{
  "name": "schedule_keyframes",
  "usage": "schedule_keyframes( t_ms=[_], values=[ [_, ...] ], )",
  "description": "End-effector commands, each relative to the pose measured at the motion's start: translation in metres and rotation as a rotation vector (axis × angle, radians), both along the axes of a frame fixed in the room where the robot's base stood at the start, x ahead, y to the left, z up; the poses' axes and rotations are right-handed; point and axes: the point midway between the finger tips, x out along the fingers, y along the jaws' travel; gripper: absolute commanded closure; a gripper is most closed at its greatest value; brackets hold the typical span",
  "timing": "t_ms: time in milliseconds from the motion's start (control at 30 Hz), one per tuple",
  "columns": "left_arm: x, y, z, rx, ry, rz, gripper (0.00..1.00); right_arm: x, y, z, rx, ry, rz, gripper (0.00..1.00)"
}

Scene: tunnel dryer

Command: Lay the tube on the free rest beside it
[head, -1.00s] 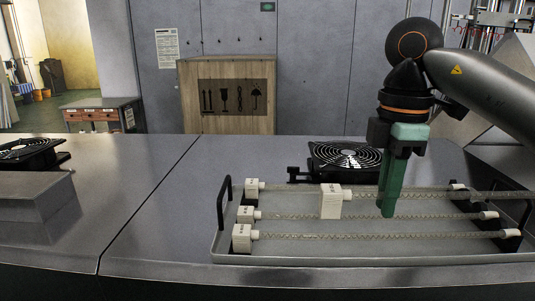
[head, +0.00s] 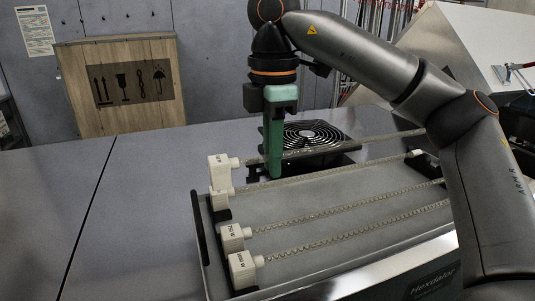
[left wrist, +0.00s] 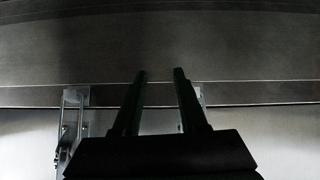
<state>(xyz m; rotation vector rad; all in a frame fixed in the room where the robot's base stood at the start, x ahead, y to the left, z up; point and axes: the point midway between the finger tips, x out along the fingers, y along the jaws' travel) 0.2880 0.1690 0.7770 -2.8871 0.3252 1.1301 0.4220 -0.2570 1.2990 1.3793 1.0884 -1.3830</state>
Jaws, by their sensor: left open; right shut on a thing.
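My right gripper (head: 273,172), with green fingers, is shut on a thin beaded tube (head: 345,143) with a white block (head: 218,172) at its left end. The tube runs left to right above the tray's back edge, in front of the fan. A black notched bracket (head: 252,173) stands just left of the fingers; whether the tube touches it is unclear. Which rest is free is unclear. Three similar tubes with white end blocks lie in the metal tray (head: 330,207). My left gripper (left wrist: 162,73) is open and empty in the left wrist view.
A round black fan (head: 308,134) stands behind the tray. The tray has a black handle (head: 199,228) at its left. The grey worktop left of it is clear. A wooden crate (head: 120,89) stands behind the worktop, and a sloped grey housing is at the back right.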

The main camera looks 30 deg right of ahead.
Motion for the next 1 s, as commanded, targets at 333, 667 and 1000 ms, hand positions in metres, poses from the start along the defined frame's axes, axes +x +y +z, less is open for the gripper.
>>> schedule_keyframes(
  t_ms=[333, 667, 1000],
  values=[
    [0.0, 0.0, 0.0, 0.0, 0.001, -0.001, 0.58, 0.0, 0.0, 0.001, 0.001, -0.001, 0.0, 1.0],
    [-0.001, -0.001, -0.011, 0.0, 0.001, -0.001, 0.58, 0.0, 0.0, -0.011, 0.0, 0.0, 0.0, 1.0],
    [-0.001, -0.001, -0.038, 0.0, 0.002, -0.001, 0.58, 0.0, 0.0, -0.044, 0.001, 0.001, 0.0, 1.0]
  ],
)
